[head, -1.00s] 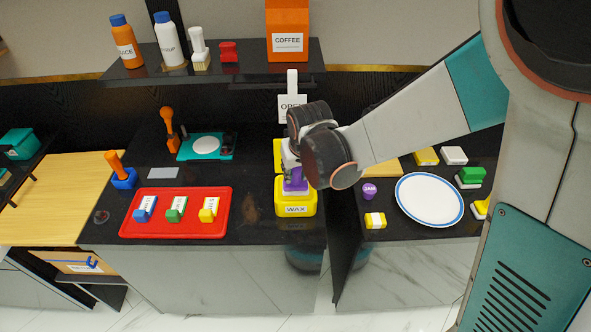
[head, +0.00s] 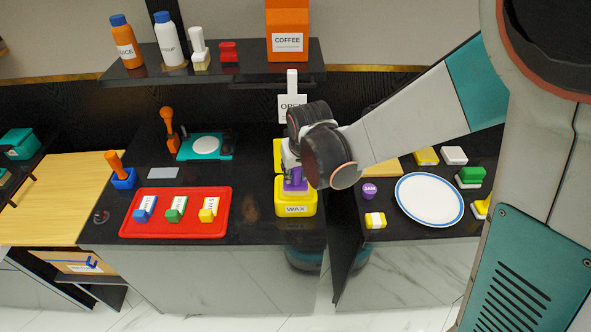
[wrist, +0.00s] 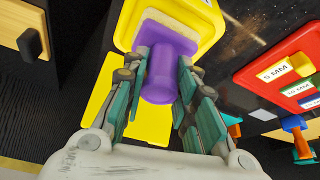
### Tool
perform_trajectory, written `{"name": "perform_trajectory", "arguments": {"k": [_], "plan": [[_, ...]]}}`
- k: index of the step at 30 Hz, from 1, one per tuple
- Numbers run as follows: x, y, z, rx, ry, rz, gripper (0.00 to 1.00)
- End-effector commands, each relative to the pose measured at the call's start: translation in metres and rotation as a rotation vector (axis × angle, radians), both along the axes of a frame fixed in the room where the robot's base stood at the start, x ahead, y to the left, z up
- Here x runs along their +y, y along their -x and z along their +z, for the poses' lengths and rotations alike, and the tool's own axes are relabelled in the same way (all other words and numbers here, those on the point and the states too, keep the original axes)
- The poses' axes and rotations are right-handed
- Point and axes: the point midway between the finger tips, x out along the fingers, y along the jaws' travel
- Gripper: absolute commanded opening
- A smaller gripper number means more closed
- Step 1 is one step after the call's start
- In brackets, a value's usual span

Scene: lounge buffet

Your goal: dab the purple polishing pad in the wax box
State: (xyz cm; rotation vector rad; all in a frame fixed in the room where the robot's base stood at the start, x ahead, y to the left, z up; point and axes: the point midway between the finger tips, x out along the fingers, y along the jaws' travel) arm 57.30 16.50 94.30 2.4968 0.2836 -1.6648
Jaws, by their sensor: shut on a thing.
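The yellow wax box (head: 296,209), labelled WAX, stands near the front edge of the dark counter. The purple polishing pad (head: 294,184) is upright at the box's opening, its lower part inside the rim. In the wrist view the purple pad (wrist: 160,75) has a round handle and a pale pad layer over the yellow box (wrist: 208,22). My gripper (wrist: 161,88) is shut on the purple handle, one finger on each side. In the head view my wrist hides the gripper's upper part. I cannot tell whether the pad's underside touches the wax.
A red tray (head: 222,228) with three labelled blocks lies left of the box. A yellow lid-like piece (wrist: 150,125) lies beside the box. An OPEN sign (head: 291,103) stands behind. A plate (head: 430,199) and a purple jam piece (head: 370,190) are right, across a gap.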

Motion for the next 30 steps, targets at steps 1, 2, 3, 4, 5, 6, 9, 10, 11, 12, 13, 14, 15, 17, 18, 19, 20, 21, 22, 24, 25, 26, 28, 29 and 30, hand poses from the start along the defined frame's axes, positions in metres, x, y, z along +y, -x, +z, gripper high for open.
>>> {"name": "perform_trajectory", "arguments": {"k": [1,2,3,4,5,6,9,10,11,12,13,14,15,17,18,19,20,21,22,24,25,26,28,29,30], "plan": [[0.000,0.001,0.000,0.002,0.000,0.000,0.00],[0.000,0.001,0.000,0.002,0.000,0.000,0.00],[0.000,0.001,0.002,0.002,0.000,0.000,0.00],[0.000,0.001,0.004,0.002,0.000,0.000,0.00],[0.000,0.001,0.005,0.002,0.000,0.000,0.00],[0.000,0.001,0.008,0.002,0.000,0.000,0.00],[0.000,0.001,0.016,0.002,0.000,0.000,0.00],[0.000,0.001,0.018,0.001,0.000,0.000,0.00],[0.000,0.001,0.021,0.001,0.000,0.000,0.00],[0.000,0.001,0.024,0.001,0.000,0.000,0.00],[0.000,0.001,0.026,0.001,0.000,0.000,0.00],[0.000,0.001,0.028,0.001,0.000,0.000,0.00],[0.000,0.001,0.031,0.001,0.000,0.000,0.00],[0.000,0.001,0.035,0.001,0.000,0.000,0.00],[0.000,0.001,0.038,0.001,0.000,0.000,0.00],[0.000,0.001,0.040,0.001,0.000,0.000,0.00],[0.000,0.000,0.043,0.001,0.000,0.000,0.00],[0.000,0.000,0.045,0.001,0.000,0.000,0.00],[0.000,0.000,0.048,0.001,0.000,0.000,0.00],[0.000,0.000,0.053,0.001,0.000,0.000,0.00],[0.000,0.000,0.055,0.001,0.000,0.000,0.00],[0.000,0.000,0.057,0.001,0.000,0.000,0.00],[0.000,0.000,0.062,0.001,0.000,0.000,0.00],[0.000,0.000,0.064,0.001,0.000,0.000,0.00],[0.000,0.000,0.067,0.001,0.000,0.000,0.00]]}}
